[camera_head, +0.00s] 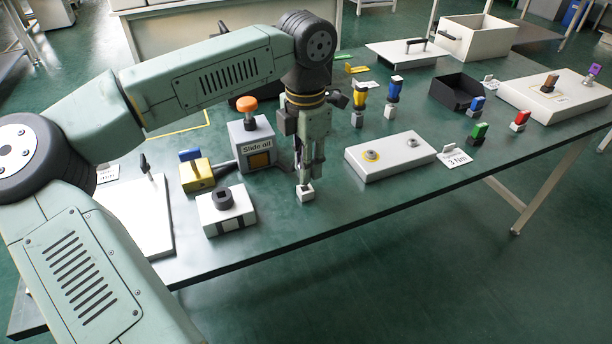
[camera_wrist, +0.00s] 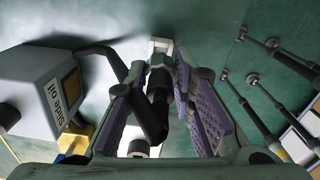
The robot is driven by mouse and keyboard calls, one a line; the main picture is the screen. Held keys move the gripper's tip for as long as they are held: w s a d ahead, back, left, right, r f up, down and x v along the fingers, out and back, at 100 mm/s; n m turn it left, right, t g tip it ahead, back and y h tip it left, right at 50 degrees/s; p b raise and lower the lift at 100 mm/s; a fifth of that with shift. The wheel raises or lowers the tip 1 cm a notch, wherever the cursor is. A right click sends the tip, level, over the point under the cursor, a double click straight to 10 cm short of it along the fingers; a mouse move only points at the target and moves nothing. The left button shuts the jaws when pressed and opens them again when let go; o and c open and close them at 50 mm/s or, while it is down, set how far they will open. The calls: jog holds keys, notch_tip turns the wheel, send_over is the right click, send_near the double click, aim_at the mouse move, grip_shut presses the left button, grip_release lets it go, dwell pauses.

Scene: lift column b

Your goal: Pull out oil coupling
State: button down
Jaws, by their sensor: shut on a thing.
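The oil unit marked "Slide oil" (camera_head: 252,140) is a grey box with an orange knob (camera_head: 247,104). It also shows at the left of the wrist view (camera_wrist: 35,95). A dark hose (camera_wrist: 98,50) runs from it to a black coupling (camera_wrist: 158,88) between my fingers. My gripper (camera_head: 304,181) points down and is shut on the coupling, purple pads on both sides. A small white block (camera_head: 306,194) stands just under my fingertips near the table's front edge. It also shows beyond the fingertips in the wrist view (camera_wrist: 160,43). Contact between coupling and block is hidden.
Left of my gripper stand a white block with a black socket (camera_head: 229,214) and a yellow part (camera_head: 196,174). A grey plate with two round fittings (camera_head: 408,160) lies to the right. Blue and yellow drivers stand behind. The front table strip is clear.

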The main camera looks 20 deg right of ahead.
jog(key=shift+r+p, duration=1.55)
jog(key=shift+r, duration=1.05)
